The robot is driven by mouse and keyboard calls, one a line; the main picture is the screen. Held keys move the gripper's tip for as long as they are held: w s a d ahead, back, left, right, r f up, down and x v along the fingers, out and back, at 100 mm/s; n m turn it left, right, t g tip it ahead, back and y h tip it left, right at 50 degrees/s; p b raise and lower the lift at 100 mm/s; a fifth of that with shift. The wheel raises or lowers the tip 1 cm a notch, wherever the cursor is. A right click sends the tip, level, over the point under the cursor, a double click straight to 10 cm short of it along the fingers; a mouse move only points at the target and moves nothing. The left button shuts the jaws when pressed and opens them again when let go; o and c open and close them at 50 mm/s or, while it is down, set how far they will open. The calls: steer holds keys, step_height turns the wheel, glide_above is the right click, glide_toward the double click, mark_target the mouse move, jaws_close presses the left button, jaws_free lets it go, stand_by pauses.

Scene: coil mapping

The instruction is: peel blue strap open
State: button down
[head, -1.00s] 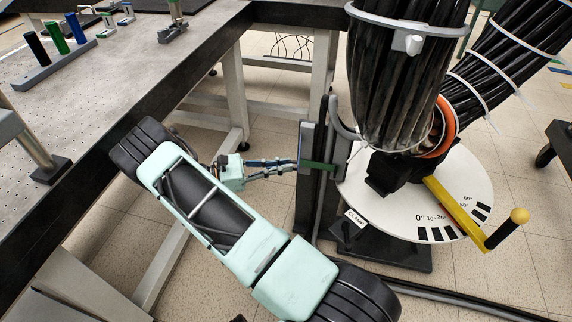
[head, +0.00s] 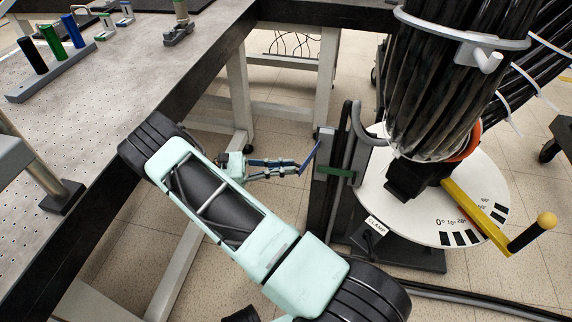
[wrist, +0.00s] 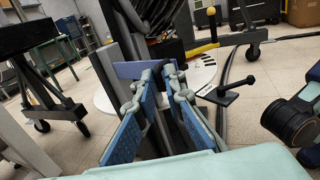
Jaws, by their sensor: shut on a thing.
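The blue strap (head: 310,156) stands out at a slant from the grey post (head: 327,190), its upper end near the post's upper left edge. Its lower end is at the tips of my gripper (head: 297,168), which is shut on it. In the wrist view, the strap (wrist: 137,70) shows as a flat blue-violet band at the tips of my gripper (wrist: 160,72), reaching left. The fingers partly hide it. A green strap (head: 335,172) lies across the post, just right of my gripper.
A round white dial plate (head: 420,215) with a yellow handle (head: 480,212) stands right of the post, beneath a thick black cable bundle (head: 430,100). A perforated table (head: 110,110) is at left. Open floor lies below my gripper.

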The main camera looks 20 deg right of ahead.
steer(key=shift+w+d+r, duration=0.15)
steer(key=shift+w+d, duration=0.45)
steer(key=shift+d, duration=0.25)
steer(key=c, duration=2.1)
jaws_free()
steer(key=shift+d, duration=0.25)
steer(key=shift+a, duration=0.15)
